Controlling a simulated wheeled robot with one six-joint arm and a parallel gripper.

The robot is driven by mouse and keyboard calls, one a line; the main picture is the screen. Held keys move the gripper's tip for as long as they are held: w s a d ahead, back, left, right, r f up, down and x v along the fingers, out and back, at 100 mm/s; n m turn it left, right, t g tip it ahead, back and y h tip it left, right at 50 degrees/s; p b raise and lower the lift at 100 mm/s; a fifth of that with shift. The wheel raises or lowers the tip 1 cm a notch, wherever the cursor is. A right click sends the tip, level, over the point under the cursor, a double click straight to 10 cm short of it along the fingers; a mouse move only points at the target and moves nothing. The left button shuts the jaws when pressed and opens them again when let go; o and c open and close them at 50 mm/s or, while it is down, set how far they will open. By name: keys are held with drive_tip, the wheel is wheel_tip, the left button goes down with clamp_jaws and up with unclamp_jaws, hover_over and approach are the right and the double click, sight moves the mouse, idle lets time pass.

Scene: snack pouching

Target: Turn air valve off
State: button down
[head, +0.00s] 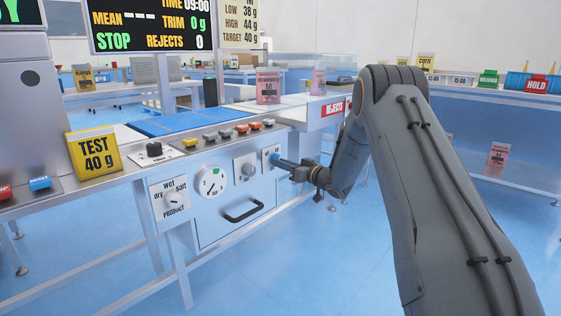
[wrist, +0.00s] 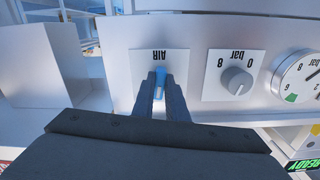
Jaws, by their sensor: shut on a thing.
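The air valve is a blue lever (wrist: 160,82) on a white plate marked AIR (wrist: 143,59), which appears upside down in the wrist view. In the head view the plate (head: 266,152) is at the right end of the machine's front panel, and the blue lever (head: 283,162) stands out from it. My gripper (wrist: 160,92) has one finger on each side of the lever and is shut on it. It also shows in the head view (head: 297,171), reaching in from the right. The fingers hide part of the lever, so its exact angle is hard to tell.
Beside the valve are a grey bar knob (wrist: 236,79) and a round pressure gauge (head: 211,183). A black drawer handle (head: 243,210) sits below them. A product selector (head: 174,200) is further left. Coloured buttons (head: 226,133) line the ledge above. The blue floor in front is clear.

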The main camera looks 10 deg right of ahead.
drive_tip(key=n+p, duration=0.1)
drive_tip(key=n, duration=0.9)
drive_tip(key=shift+w+d+p, duration=0.1)
drive_tip(key=shift+d+p, duration=0.05)
drive_tip(key=shift+p, duration=0.25)
drive_tip(key=shift+n, duration=0.5)
drive_tip(key=c, duration=1.8)
unclamp_jaws()
drive_tip(key=shift+o, duration=0.2)
drive_tip(key=p+v, duration=0.1)
drive_tip(key=v, duration=0.7)
drive_tip(key=shift+p, duration=0.35)
drive_tip(key=shift+w, duration=0.1)
